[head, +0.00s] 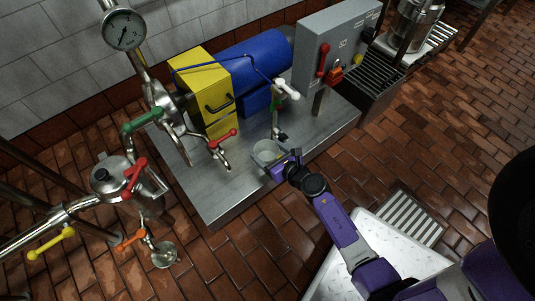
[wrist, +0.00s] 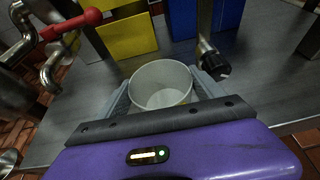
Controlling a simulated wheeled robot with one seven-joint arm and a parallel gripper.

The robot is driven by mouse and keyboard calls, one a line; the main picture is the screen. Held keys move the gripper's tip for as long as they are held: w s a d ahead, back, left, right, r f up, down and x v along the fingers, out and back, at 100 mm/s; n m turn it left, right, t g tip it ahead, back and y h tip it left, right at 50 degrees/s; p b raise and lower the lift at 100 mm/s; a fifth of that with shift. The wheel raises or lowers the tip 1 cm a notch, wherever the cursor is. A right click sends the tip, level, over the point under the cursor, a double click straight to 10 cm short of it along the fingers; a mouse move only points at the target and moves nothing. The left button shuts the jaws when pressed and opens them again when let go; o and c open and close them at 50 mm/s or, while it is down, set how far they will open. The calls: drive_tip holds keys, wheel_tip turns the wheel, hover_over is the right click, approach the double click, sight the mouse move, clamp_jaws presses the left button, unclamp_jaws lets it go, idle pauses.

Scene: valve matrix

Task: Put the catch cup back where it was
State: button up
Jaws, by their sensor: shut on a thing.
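The catch cup (head: 265,152) is a pale, open-topped cup at the front part of the metal skid top, and it appears empty. My gripper (head: 279,165) is shut on it from the front right. In the wrist view the cup (wrist: 161,84) stands upright between my two grey fingers (wrist: 160,100), its rim facing up. The front of its lower part is hidden by my gripper body. I cannot tell whether its base touches the metal top.
A yellow guard (head: 203,90) and blue motor (head: 250,57) stand further back. The front-left metal top (head: 215,195) is clear.

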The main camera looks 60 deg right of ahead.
drive_tip(key=shift+r, duration=0.1)
drive_tip(key=o, duration=1.6)
drive_tip(key=shift+f, duration=0.2)
